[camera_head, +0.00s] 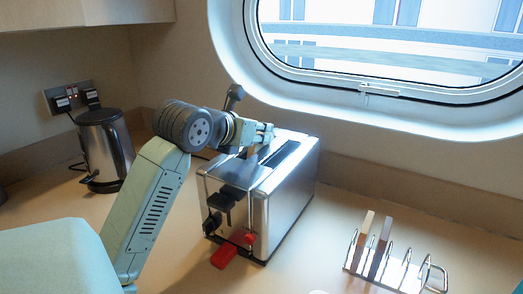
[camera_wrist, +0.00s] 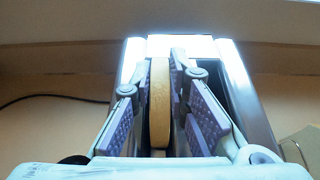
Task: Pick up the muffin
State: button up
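The muffin (camera_wrist: 159,105) shows in the wrist view as an upright, thin, tan round seen edge-on, at the toaster's slots. In the head view only a small brownish bit of it shows below my gripper. My gripper (camera_head: 262,134) is over the top of the steel toaster (camera_head: 285,195). In the wrist view my gripper's fingers (camera_wrist: 161,90), with purple pads, stand on both sides of the muffin, their tips close to its faces. I cannot tell whether both pads touch it. The muffin's lower part is hidden.
An empty slot (camera_wrist: 212,85) lies right of the muffin. A toast rack (camera_head: 390,262) holding slices stands to the right. A steel kettle (camera_head: 105,148) stands at the back left. The wall and porthole (camera_head: 375,90) rise behind. Counter between toaster and rack is clear.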

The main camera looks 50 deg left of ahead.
grip_shut()
jog(key=shift+r, duration=0.15)
notch_tip(320, 180, up, 9)
jog(key=shift+f+b, duration=0.15)
jog(key=shift+b, duration=1.05)
notch_tip(320, 180, up, 10)
jog(key=p, duration=0.3)
jog(key=shift+f+p, duration=0.2)
jog(key=shift+p, duration=0.2)
jog(key=shift+f, duration=0.1)
